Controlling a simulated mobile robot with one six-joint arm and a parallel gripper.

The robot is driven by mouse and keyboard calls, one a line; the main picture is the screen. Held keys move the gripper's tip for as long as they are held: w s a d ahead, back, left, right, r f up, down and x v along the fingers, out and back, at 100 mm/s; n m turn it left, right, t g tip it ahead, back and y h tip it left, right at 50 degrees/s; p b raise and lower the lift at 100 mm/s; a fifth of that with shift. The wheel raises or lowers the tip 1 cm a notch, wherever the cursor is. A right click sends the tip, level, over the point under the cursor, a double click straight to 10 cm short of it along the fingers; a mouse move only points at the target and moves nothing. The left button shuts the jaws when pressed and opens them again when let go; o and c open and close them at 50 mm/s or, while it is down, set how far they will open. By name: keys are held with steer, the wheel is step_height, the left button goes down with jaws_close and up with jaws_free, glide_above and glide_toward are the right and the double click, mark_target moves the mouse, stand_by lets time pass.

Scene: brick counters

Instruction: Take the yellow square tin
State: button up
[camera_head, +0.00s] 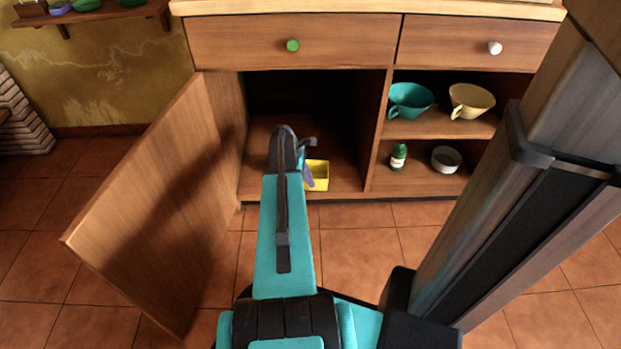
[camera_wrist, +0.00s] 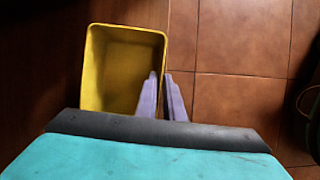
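The yellow square tin (camera_head: 318,175) is an open-topped box on the bottom board of the open cabinet, near its front edge. In the wrist view the tin (camera_wrist: 112,68) shows from above, with its empty inside facing me. My gripper (camera_wrist: 160,76) has two purple fingers close together at the tin's right wall. One finger is inside the tin and the other is just outside, so the gripper looks shut on that wall. In the head view my gripper (camera_head: 306,172) is at the tin's left side, partly hidden by my arm.
The cabinet door (camera_head: 165,205) stands open on the left. A divider (camera_head: 377,140) separates the right shelves, with a teal cup (camera_head: 408,101), a cream cup (camera_head: 472,100), a green bottle (camera_head: 398,157) and a white bowl (camera_head: 446,159). The tiled floor (camera_head: 365,245) in front is clear.

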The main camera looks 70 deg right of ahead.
steer(key=shift+r, duration=0.2)
jaws_close()
steer(key=shift+r+p, duration=0.7)
steer(key=shift+r, duration=0.2)
steer(key=w+a+r+p, duration=0.2)
steer(key=a+p, duration=0.3)
steer(key=a, duration=1)
steer(key=shift+a+r, duration=0.4)
steer(key=shift+r, duration=0.05)
steer(key=shift+r, duration=0.15)
